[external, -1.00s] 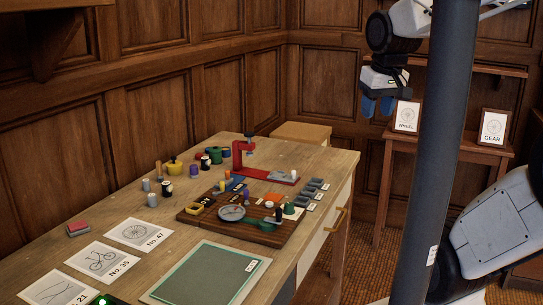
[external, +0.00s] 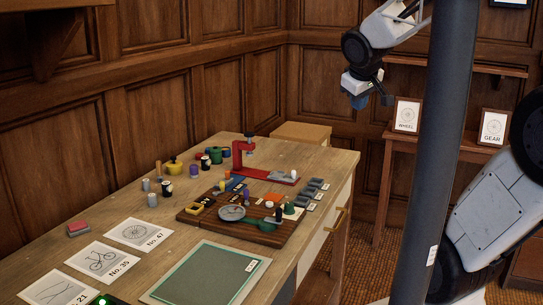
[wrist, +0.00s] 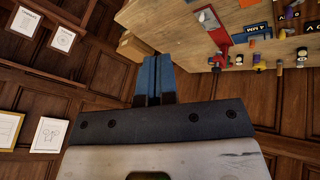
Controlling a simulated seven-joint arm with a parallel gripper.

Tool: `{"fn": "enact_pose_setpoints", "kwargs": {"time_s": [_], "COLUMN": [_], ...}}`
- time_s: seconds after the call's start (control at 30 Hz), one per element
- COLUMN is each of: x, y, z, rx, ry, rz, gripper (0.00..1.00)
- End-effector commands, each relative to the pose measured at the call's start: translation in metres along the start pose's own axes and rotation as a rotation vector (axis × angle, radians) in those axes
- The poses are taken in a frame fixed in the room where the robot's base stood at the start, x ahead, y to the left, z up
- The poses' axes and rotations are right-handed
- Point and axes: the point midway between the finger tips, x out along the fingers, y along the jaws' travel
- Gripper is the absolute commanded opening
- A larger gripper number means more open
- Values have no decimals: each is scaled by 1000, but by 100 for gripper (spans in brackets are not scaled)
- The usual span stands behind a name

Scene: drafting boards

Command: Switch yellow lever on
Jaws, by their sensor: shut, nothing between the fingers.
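My gripper (external: 358,102) hangs high in the air at the upper right of the external view, beyond the far right edge of the table and well away from the boards. In the wrist view its two blue fingers (wrist: 152,62) are together and empty. A dark wooden board (external: 193,217) on the table carries several small parts. Among them a small yellow upright piece (external: 222,186) stands near a blue plate, and a yellow frame-like piece (external: 196,208) lies at the left. Which of these is the yellow lever is too small to tell.
A red stand (external: 238,157) rises behind the board. Coloured pots and jars, including a yellow pot (external: 174,167), stand at the back left. A green mat (external: 210,275) and picture cards (external: 137,233) lie in front. A dark column (external: 443,150) blocks part of the view.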

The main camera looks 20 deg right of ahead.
Motion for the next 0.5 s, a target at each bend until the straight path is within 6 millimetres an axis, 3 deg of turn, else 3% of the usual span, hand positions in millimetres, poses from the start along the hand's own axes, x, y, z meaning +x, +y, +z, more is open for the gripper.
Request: {"fn": "enact_pose_setpoints", "kwargs": {"time_s": [0.27, 0.5], "x": [31, 56], "y": [-5, -22], "z": [-50, -91], "rx": [-194, -373], "ry": [123, 234], "rz": [56, 64], "gripper": [0, 0]}}
